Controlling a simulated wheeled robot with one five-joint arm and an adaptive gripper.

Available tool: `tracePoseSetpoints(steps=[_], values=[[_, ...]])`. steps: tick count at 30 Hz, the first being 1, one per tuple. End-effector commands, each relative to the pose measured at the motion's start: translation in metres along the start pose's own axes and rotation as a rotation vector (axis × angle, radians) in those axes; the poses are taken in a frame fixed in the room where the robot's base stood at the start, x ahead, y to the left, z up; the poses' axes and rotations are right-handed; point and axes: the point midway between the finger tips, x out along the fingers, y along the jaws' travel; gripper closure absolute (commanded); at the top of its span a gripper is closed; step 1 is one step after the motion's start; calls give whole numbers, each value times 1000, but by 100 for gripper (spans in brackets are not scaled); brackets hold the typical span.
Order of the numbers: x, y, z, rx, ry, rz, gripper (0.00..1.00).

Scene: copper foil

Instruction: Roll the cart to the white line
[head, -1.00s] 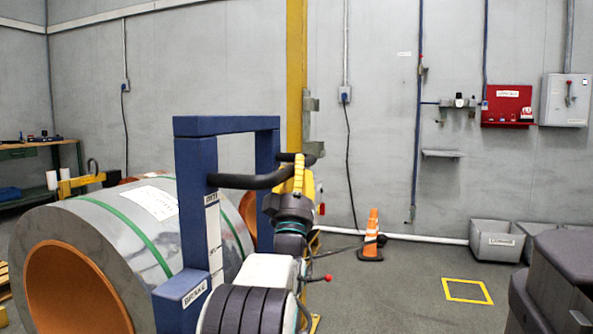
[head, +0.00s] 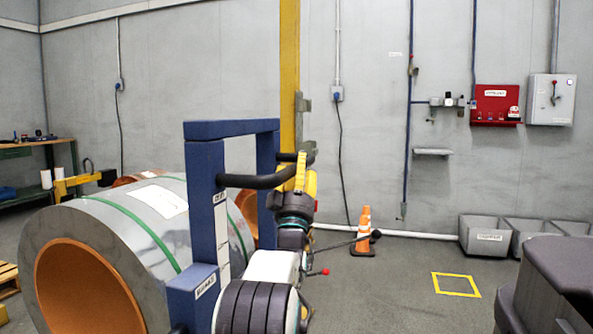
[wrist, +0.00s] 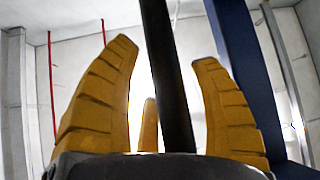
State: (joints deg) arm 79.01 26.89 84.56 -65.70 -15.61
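The cart has a blue upright frame (head: 205,170) with a black handle bar (head: 252,181). A large grey roll (head: 135,225) with an orange core and green bands lies beside the frame; I cannot tell how the cart carries it. My gripper (head: 303,172) is at the far end of the handle. In the wrist view its yellow fingers (wrist: 165,50) stand on both sides of a black bar (wrist: 168,75), with gaps showing between bar and fingers. A blue post (wrist: 243,70) stands to the right there. I see no white line; the cart's wheels are hidden.
A yellow floor square (head: 456,285) lies on open floor at right. An orange cone (head: 364,232) stands near the back wall, with grey bins (head: 486,236) to its right. A dark object (head: 545,285) fills the lower right. A workbench (head: 35,170) stands at far left.

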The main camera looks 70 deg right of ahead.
Motion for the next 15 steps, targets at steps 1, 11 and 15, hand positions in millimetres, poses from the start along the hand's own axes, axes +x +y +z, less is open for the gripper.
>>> tracePoseSetpoints(steps=[1,11,15], values=[[0,-1,1,1,-2,-1,38],[-1,-2,2,3,-4,-4,35],[-7,-3,2,3,-5,-4,35]])
